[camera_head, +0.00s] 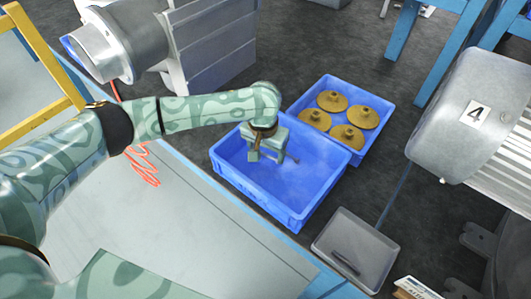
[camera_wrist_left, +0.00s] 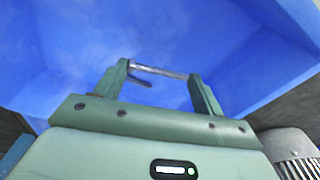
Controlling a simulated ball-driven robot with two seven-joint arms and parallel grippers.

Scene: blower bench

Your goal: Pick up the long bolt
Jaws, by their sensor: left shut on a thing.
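My left gripper (camera_head: 267,157) reaches down into the near blue crate (camera_head: 303,214). In the left wrist view its two fingers (camera_wrist_left: 160,70) stand apart with a slim silvery bolt (camera_wrist_left: 163,72) spanning between them, and they are shut on it. A dark, short shape (camera_wrist_left: 139,82) lies by the left finger; I cannot tell whether it is a shadow or another part. In the head view a small dark end (camera_head: 294,160) shows just right of the fingers. The blue crate wall (camera_wrist_left: 60,50) surrounds the gripper. My right gripper is not in view.
A second blue crate (camera_head: 377,142) behind holds several brass-coloured discs (camera_head: 332,101). A grey tray (camera_head: 376,276) with a dark rod (camera_head: 345,262) stands at the front right. A motor marked 4 (camera_head: 445,115) stands right, a grey blower (camera_head: 105,42) back left.

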